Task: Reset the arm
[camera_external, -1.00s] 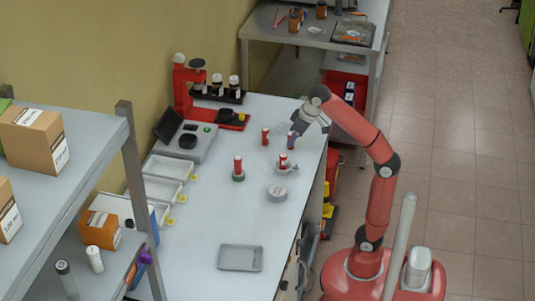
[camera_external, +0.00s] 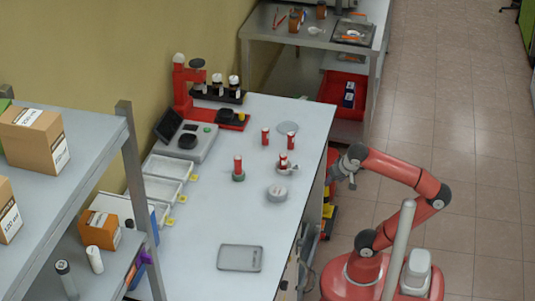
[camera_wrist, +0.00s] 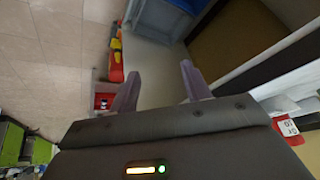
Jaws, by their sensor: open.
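My gripper (camera_external: 343,174) hangs off the right edge of the white table (camera_external: 222,215), out over the floor, with my arm folded back toward my base. It holds nothing. In the wrist view my two gripper fingers (camera_wrist: 157,88) stand well apart with nothing between them.
Small red vials (camera_external: 265,137) stand on the table, one in a green-based holder (camera_external: 238,175). A round grey disc (camera_external: 287,127), a round grey piece (camera_external: 277,192) and a grey tray (camera_external: 240,258) lie around them. A red bin (camera_external: 343,95) sits under the back bench. Floor to the right is clear.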

